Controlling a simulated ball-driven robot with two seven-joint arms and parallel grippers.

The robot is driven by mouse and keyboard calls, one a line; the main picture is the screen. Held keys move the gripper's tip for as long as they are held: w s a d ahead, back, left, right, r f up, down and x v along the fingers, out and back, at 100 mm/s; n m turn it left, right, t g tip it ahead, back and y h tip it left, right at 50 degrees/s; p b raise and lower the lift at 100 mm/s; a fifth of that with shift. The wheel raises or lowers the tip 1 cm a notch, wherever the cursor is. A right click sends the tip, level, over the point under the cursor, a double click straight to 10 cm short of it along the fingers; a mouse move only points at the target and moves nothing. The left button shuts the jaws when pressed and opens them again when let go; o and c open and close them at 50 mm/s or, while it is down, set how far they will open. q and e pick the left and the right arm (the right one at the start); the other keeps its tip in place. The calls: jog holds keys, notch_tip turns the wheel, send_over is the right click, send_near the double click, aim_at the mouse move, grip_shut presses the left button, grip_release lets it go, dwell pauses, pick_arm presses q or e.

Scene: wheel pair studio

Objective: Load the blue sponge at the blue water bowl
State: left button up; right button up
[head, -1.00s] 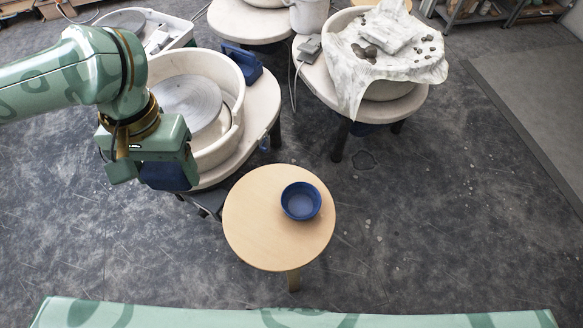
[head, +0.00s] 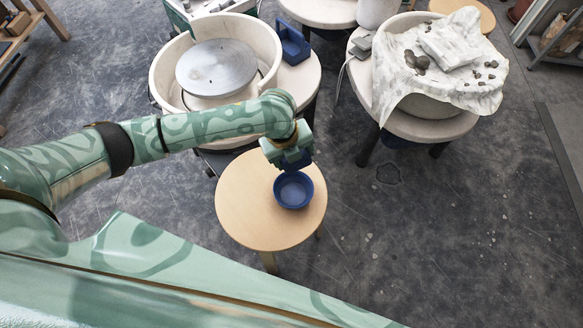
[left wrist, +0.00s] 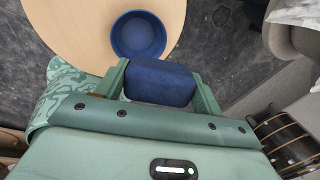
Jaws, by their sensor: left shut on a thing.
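The blue water bowl (head: 293,190) stands on a round wooden stool (head: 240,215). It also shows in the left wrist view (left wrist: 138,36). My left gripper (head: 295,162) is just behind the bowl's far rim in the head view and appears to be above it. It is shut on the blue sponge (left wrist: 160,82), a rounded dark blue block held between both fingers. In the head view the sponge is mostly hidden by the gripper. In the wrist view the sponge is near the bowl's rim, and I cannot tell its height above it. My right gripper is not in view.
A pottery wheel with a cream splash pan (head: 270,45) stands behind the stool, with a blue caddy (head: 292,42) beside it. A second wheel draped with a spattered cloth (head: 480,85) is at the right. The floor right of the stool is clear.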

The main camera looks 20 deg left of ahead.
pick_arm(q)
notch_tip(320, 180, down, 6)
jog(key=s+m+g+h, duration=0.1)
jog(key=m, duration=0.4)
jog(key=b, duration=0.7)
send_over(291, 193)
notch_tip(291, 193, down, 8)
jog(key=shift+f, duration=0.55)
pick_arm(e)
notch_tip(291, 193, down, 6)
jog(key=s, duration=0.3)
pick_arm(q)
jog(key=shift+f, duration=0.3)
notch_tip(291, 193, up, 8)
jog(key=p, duration=0.6)
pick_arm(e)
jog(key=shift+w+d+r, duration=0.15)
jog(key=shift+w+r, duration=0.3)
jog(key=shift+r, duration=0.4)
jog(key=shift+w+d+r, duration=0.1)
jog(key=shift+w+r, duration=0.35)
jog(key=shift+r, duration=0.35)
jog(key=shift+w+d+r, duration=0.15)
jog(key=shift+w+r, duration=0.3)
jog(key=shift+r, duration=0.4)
